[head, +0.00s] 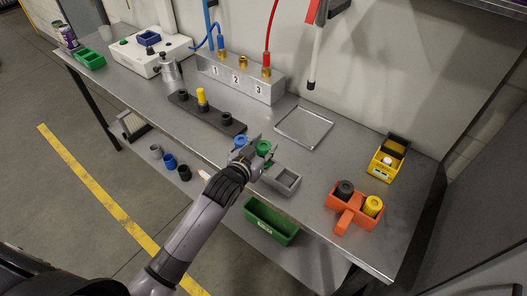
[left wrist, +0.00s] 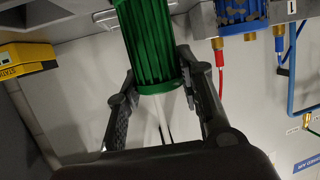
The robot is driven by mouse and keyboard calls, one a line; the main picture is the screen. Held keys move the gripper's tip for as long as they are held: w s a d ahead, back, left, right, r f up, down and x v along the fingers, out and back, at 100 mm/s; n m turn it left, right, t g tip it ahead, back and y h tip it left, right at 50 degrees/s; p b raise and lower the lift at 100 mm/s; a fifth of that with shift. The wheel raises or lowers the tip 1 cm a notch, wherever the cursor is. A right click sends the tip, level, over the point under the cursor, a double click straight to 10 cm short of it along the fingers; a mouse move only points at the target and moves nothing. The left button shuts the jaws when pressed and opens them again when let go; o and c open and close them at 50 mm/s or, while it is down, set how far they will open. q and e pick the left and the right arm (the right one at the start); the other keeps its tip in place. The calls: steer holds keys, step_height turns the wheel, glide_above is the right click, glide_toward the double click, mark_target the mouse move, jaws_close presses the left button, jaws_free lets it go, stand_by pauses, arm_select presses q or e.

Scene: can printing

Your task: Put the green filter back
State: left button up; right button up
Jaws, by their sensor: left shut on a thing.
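My left gripper (head: 256,159) is shut on the green filter (head: 264,147), above the front edge of the table. In the left wrist view the ribbed green filter (left wrist: 152,45) sits between the two fingers of the left gripper (left wrist: 157,95). A grey holder (head: 285,180) with square compartments is beside and partly behind the gripper; the compartment at its right end is empty. The blue filter (head: 240,141) stands to the left of the green one and also shows in the left wrist view (left wrist: 241,12). I cannot tell whether the green filter touches the holder. My right gripper is not in view.
A dark rack (head: 180,102) with a yellow piece stands to the left. An empty square tray (head: 304,126) lies behind. An orange holder (head: 349,212) and a yellow bin (head: 384,167) are at the right. A green bin (head: 271,221) is below the table edge.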

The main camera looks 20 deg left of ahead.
mark_target(263, 154)
arm_select(q)
step_height(263, 154, down, 2)
steer(key=shift+f, duration=0.45)
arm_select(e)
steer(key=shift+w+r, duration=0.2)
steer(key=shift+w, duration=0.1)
arm_select(q)
steer(key=shift+f, duration=0.15)
steer(key=o, duration=1.3)
steer(key=shift+c, duration=0.2)
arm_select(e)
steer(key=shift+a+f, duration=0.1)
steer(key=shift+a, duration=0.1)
